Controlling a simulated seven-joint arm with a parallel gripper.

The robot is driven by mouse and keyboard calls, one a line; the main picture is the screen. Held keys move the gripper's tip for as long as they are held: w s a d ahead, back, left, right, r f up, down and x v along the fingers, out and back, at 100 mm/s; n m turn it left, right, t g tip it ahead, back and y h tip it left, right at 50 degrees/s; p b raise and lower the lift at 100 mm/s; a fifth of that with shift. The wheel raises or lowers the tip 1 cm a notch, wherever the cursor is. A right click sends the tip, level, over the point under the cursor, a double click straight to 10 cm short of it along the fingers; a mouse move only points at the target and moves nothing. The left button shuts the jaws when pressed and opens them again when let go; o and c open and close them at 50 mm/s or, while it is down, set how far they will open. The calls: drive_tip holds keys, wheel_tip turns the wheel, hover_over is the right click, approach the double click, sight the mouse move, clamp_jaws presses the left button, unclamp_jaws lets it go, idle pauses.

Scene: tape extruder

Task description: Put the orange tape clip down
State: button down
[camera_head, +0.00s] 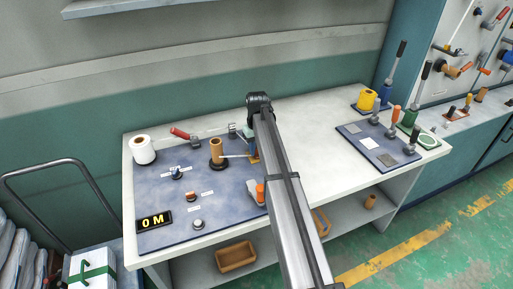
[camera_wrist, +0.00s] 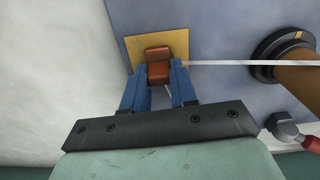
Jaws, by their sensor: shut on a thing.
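The orange tape clip (camera_wrist: 158,67) shows between the blue fingertips of my gripper (camera_wrist: 160,72) in the wrist view. It looks like a small orange-brown block, over a yellow-orange square pad (camera_wrist: 178,40) on the blue panel. My gripper is shut on the clip. I cannot tell whether the clip touches the pad. A thin white strip of tape (camera_wrist: 240,63) runs from beside the clip to a brown upright spool (camera_wrist: 300,78). In the head view my arm hides most of the gripper and the clip; a corner of the pad (camera_head: 255,158) shows.
The blue panel (camera_head: 160,205) carries several knobs, a "0 M" display (camera_head: 154,221), a red-handled lever (camera_head: 181,134) and the brown spool (camera_head: 216,151). A white roll (camera_head: 143,148) stands at the back left. The white bench top right of my arm (camera_head: 318,140) is clear.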

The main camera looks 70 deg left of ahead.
drive_tip(key=shift+f, duration=0.15)
drive_tip(key=c, duration=0.9)
unclamp_jaws()
wheel_tip(320, 180, up, 13)
drive_tip(key=shift+f, duration=0.2)
